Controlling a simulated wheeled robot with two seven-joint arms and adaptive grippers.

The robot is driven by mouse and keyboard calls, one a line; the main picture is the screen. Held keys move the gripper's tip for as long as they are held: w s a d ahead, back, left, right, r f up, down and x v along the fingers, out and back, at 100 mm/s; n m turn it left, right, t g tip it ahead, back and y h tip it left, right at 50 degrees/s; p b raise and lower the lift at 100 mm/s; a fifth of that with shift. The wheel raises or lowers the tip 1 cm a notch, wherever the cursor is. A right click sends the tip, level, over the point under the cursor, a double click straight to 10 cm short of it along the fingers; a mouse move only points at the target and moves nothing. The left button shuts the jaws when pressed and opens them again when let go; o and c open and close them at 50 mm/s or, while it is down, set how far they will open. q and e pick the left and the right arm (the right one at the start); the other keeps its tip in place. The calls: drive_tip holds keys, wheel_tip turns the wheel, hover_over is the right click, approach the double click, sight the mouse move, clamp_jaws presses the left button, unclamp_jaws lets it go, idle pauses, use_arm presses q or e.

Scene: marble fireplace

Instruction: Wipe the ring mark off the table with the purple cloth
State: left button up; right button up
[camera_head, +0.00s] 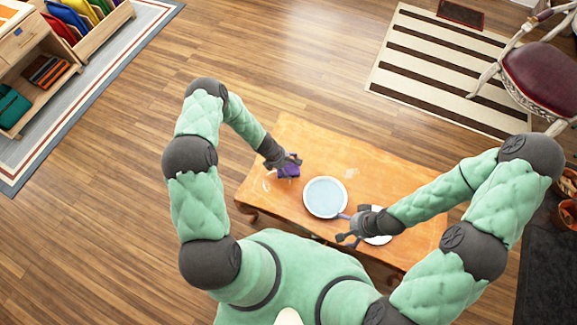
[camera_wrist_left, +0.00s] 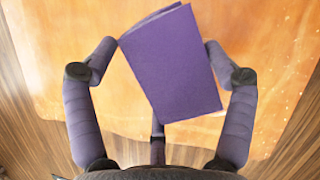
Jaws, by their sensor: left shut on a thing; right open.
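The purple cloth (camera_head: 289,171) is at the left part of the wooden table (camera_head: 310,138). My left gripper (camera_head: 291,162) is shut on it. In the left wrist view the folded cloth (camera_wrist_left: 172,68) sits between the two fingers, with the orange-brown tabletop (camera_wrist_left: 270,60) behind it. I cannot tell whether the cloth touches the tabletop. A faint pale mark (camera_head: 267,182) shows on the table just left of the cloth; its shape is too small to make out as a ring. My right gripper (camera_head: 345,229) is open and empty near the table's front edge.
A round white-rimmed dish with a pale blue inside (camera_head: 325,197) stands mid-table, between my grippers. A white round item (camera_head: 379,239) is partly hidden under my right gripper. The table's far side is clear. A chair (camera_head: 540,78) stands on the right, shelves (camera_head: 38,50) on the left.

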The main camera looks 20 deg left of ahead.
sight(291, 166)
use_arm(q)
drive_tip(key=shift+r+p, duration=0.3)
drive_tip(key=shift+r, duration=0.3)
drive_tip(key=shift+r+p, duration=1.1)
drive_tip(key=shift+r, duration=0.45)
drive_tip(key=shift+f, duration=0.1)
